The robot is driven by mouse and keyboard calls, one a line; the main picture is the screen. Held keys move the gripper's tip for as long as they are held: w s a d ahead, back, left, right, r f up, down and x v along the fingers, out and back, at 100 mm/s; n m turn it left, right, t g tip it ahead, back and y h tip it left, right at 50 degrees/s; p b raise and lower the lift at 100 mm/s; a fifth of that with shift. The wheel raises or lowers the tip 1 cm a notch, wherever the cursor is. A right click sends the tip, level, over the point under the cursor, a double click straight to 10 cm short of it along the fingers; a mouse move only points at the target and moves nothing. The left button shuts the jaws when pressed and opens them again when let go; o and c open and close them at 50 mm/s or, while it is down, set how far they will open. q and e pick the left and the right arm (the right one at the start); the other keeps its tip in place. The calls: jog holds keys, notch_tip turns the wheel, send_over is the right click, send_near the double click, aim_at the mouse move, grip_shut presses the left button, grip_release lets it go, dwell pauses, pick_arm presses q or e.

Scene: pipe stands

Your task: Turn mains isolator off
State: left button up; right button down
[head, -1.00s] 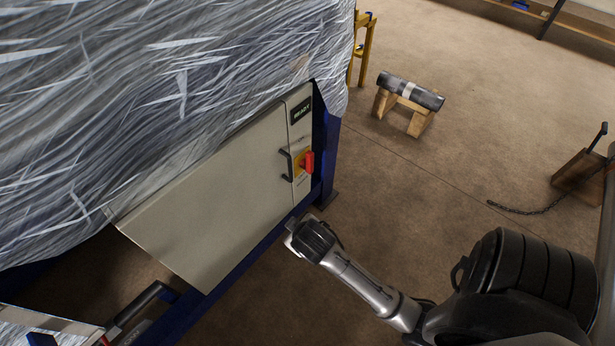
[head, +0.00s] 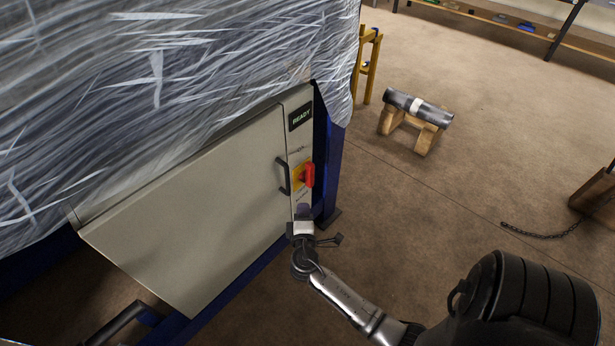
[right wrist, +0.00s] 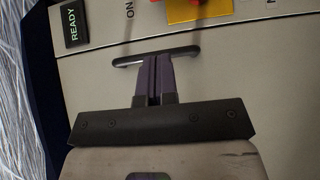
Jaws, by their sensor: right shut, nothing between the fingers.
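The mains isolator is a red rotary knob (head: 308,174) on a yellow plate (head: 297,178), on the right edge of a beige cabinet front. In the right wrist view the red knob (right wrist: 222,3) and yellow plate (right wrist: 190,11) are cut off by the top edge. My right gripper (head: 303,212) is just below the isolator in the head view. Its purple-grey fingers (right wrist: 153,78) are together and empty. In the right wrist view they overlap the black door handle (right wrist: 185,52); I cannot tell whether they touch it. My left gripper is not in view.
The beige cabinet door (head: 190,220) has a black handle (head: 283,176) left of the isolator and a READY display (head: 300,117) above. Plastic wrap (head: 170,80) covers the machine; a blue post (head: 330,175) stands right. A pipe (head: 418,107) rests on wooden blocks behind open floor.

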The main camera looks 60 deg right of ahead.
jog(key=shift+w+a+n, duration=0.2)
jog(key=shift+w+n, duration=0.1)
jog(key=shift+d, duration=0.15)
jog(key=b, duration=0.4)
send_near(307, 168)
jog(key=w+d, duration=0.3)
jog(key=w, duration=0.1)
jog(key=shift+s+d+f, duration=0.1)
jog(key=shift+s+d, duration=0.15)
jog(key=shift+d, duration=0.3)
jog(key=shift+s+d, duration=0.25)
jog(key=shift+d, duration=0.45)
